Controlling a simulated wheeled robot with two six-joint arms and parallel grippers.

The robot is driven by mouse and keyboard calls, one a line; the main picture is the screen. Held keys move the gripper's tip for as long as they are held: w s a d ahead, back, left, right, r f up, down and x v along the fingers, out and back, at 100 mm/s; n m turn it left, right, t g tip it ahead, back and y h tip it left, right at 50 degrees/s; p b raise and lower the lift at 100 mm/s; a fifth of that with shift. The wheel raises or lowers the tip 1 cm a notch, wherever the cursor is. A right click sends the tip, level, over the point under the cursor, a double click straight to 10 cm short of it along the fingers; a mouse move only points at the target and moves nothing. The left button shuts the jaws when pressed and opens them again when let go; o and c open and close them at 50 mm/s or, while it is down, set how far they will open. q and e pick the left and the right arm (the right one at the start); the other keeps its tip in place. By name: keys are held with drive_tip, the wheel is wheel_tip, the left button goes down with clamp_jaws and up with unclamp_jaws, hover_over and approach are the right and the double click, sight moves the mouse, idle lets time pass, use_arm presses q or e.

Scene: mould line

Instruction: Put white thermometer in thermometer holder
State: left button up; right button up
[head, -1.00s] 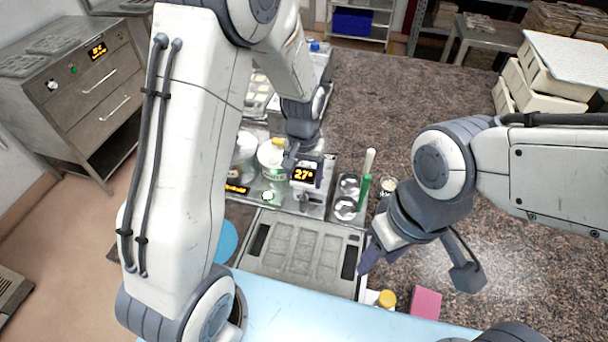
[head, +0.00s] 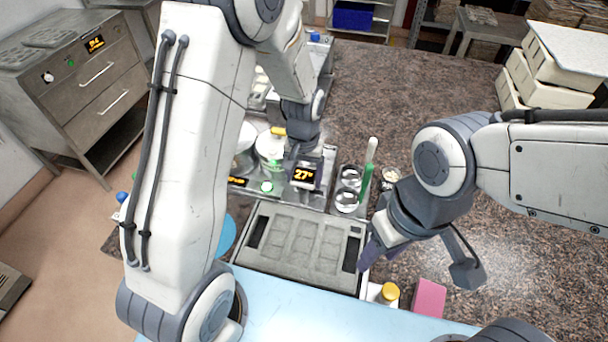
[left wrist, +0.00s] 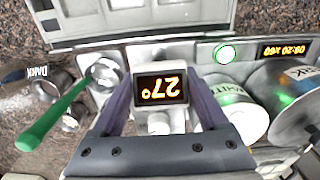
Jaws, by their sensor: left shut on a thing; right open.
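The white thermometer (head: 305,186) has a black display with orange "27°". My left gripper (head: 300,165) is shut on it. In the left wrist view the thermometer (left wrist: 160,119) sits between the two purple fingers of the left gripper (left wrist: 161,100). It is over the steel tray area, between the tubs and the metal cups. Two round metal cups (head: 348,190) stand just right of it; I cannot tell whether either is the thermometer holder. My right gripper (head: 420,264) is open and empty, right of the grey mould.
A green and white spatula (head: 368,170) stands at the cups. White-labelled tubs (head: 270,150) are close left of the thermometer. The grey mould (head: 303,243) lies in front. A yellow-capped jar (head: 389,292) and pink block (head: 429,298) are front right. The right counter is mostly clear.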

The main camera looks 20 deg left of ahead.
use_arm(q)
drive_tip(key=shift+f, duration=0.4)
drive_tip(key=o, duration=1.3)
drive_tip(key=shift+c, duration=0.2)
drive_tip(key=shift+r+p, duration=2.95)
drive_tip(key=shift+r, duration=0.65)
drive_tip(key=shift+d, duration=0.1)
